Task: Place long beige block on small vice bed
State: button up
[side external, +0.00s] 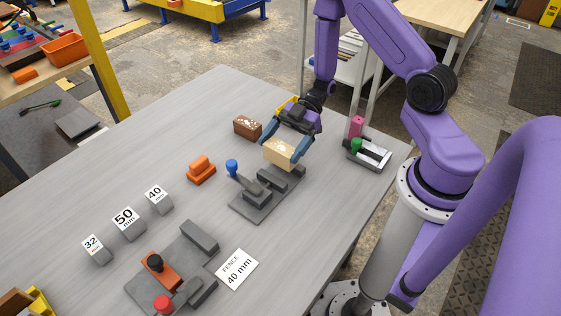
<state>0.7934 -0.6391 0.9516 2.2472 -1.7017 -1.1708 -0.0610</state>
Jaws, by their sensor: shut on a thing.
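My gripper (288,140) is shut on the beige block (279,154), which has paler patches on its near face. The gripper holds the block from above. The block is at the far end of the grey vice with a blue knob (262,191); whether it touches the vice is hard to tell. Part of that vice's far end is hidden behind the block. A smaller grey vice with a green knob (370,154) stands near the table's right edge, to the right of my gripper.
A brown block (247,127) lies just left of my gripper. An orange block (201,169), several numbered grey blocks (128,224), a fixture with a red knob (162,304) and a "FENCE 40 mm" card (236,269) occupy the nearer table. The far left table is clear.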

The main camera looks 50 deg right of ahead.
aim_at(282, 160)
jog(key=shift+f, duration=2.85)
jog(key=shift+f, duration=0.1)
jog(key=o, duration=0.7)
jog(key=shift+o, duration=0.2)
